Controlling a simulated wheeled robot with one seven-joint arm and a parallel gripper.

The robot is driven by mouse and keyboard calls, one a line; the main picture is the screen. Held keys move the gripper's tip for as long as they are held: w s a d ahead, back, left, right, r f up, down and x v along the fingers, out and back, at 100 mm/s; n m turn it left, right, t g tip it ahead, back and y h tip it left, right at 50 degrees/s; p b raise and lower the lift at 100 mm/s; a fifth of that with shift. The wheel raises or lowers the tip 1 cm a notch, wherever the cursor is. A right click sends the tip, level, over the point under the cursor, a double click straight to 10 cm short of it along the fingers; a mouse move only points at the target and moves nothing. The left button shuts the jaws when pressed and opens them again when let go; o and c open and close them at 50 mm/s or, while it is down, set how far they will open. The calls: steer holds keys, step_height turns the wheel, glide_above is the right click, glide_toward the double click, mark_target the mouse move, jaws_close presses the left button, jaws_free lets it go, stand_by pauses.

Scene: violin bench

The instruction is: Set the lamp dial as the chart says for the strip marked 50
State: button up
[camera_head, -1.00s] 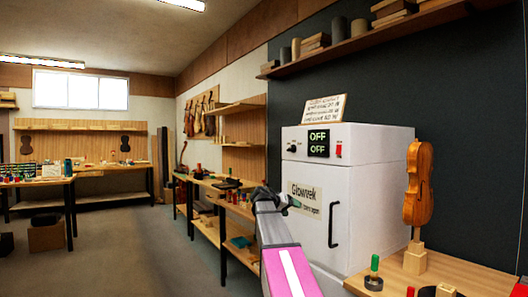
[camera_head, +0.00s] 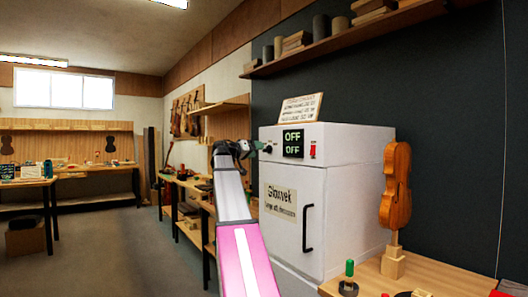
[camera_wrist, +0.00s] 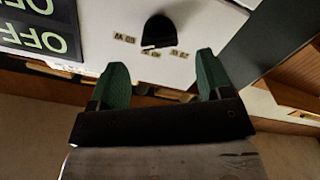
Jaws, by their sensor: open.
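A white lamp cabinet (camera_head: 345,155) stands against the dark wall, with a lit display (camera_head: 293,143) reading OFF on two lines. In the wrist view a black rounded dial (camera_wrist: 158,29) sits on the white panel, with small upside-down labels around it that I cannot read surely. My gripper (camera_head: 262,146) is at the panel's left side in the head view and covers the dial there. In the wrist view my gripper (camera_wrist: 162,68) is open; its green fingers are empty, spread to either side below the dial, apart from it. The chart card (camera_head: 300,107) leans on the cabinet top, its writing too small to read.
A red switch (camera_head: 313,150) is right of the display. A black door handle (camera_head: 308,228) sticks out from the cabinet front. A violin body (camera_head: 396,185) stands on the right bench (camera_head: 450,277). A shelf (camera_head: 340,37) hangs above. The floor at left is clear.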

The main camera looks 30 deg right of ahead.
mark_target(265, 150)
steer(key=d, duration=0.6)
steer(key=shift+w, duration=0.2)
steer(key=c, duration=0.9)
